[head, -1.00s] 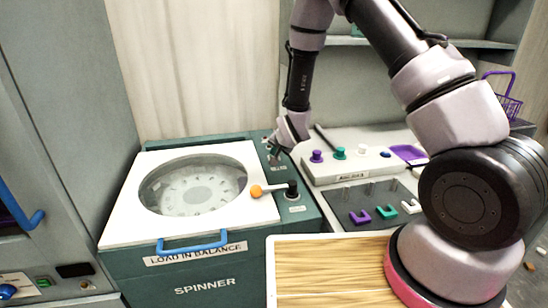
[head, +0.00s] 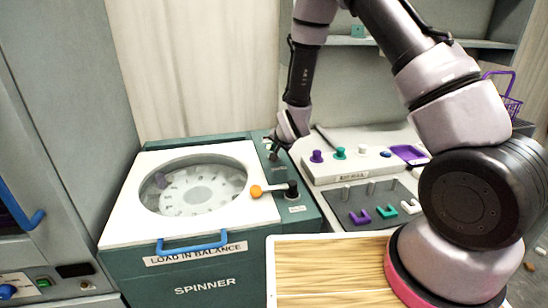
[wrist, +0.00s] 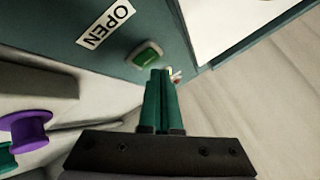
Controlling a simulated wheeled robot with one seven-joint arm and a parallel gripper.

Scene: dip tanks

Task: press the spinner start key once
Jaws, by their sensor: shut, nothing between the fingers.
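The spinner (head: 205,287) is a teal cabinet with a white lid (head: 125,215) and a round window (head: 195,188). Its lid is down. My gripper (head: 273,156) is shut and empty over the back of the spinner's right-hand panel. In the wrist view, my gripper's fingertips (wrist: 160,73) lie just in front of a green key (wrist: 146,53) in the picture, apart from it as far as I can see. A label reading OPEN (wrist: 105,24) is beside that key. A small red and pale thing (wrist: 176,75) is partly hidden behind the fingertips. No start label is readable.
A lever with an orange knob (head: 256,191) lies across the lid's right edge. A blue handle (head: 192,243) is at the front. A white rack with purple (head: 317,156), teal and white knobs stands close on the right. A wooden board (head: 330,270) lies in front.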

